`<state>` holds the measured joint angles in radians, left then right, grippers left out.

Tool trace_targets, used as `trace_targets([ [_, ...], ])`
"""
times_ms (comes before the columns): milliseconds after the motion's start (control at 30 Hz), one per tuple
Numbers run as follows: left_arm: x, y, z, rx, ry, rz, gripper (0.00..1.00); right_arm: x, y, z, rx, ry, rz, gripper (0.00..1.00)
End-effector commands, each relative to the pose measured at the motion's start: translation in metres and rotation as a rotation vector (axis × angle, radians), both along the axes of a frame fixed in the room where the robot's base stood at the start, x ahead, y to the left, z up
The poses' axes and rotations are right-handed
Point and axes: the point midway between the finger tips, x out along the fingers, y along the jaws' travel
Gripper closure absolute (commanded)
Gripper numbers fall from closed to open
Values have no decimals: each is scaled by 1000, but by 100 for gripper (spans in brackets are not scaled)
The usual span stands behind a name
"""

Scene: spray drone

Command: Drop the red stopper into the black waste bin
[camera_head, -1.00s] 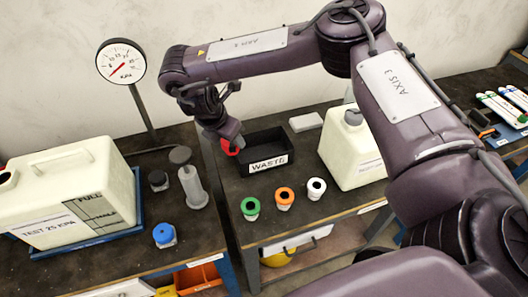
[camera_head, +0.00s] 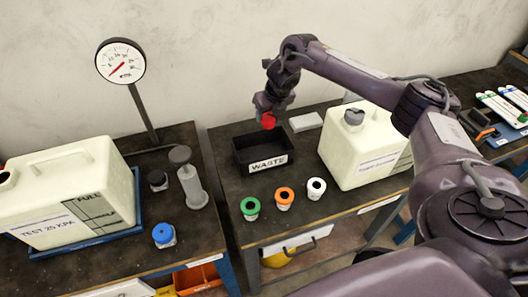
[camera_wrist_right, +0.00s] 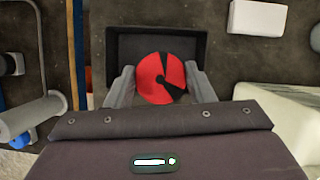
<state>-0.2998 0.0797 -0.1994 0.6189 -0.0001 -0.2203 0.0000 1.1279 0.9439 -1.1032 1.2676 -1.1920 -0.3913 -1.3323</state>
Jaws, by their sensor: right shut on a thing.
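The red stopper (camera_head: 268,121) is held in my right gripper (camera_head: 270,112), above the black waste bin. In the right wrist view the stopper (camera_wrist_right: 162,78) sits between the two grey fingers of the right gripper (camera_wrist_right: 160,85), which are shut on it. The black waste bin (camera_head: 240,154) stands open on the right-hand table with a white WASTE label on its front. In the right wrist view the bin (camera_wrist_right: 120,45) lies behind and below the stopper, partly hidden by it. My left gripper is not in view.
A gap separates the left table (camera_head: 200,235) from this one.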

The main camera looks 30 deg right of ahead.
Motion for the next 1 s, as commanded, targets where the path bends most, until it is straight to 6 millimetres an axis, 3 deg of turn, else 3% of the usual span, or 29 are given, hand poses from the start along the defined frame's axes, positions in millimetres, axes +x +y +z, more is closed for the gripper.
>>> trace_targets([
  [500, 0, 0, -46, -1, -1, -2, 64, 0, 1, -55, -1, 1, 0, 75],
  [867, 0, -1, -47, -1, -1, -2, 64, 0, 1, -58, 0, 1, -1, 75],
  [900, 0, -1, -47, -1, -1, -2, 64, 0, 1, -58, 0, 1, -1, 46],
  [1000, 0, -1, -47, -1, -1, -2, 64, 0, 1, -58, 0, 1, -1, 33],
])
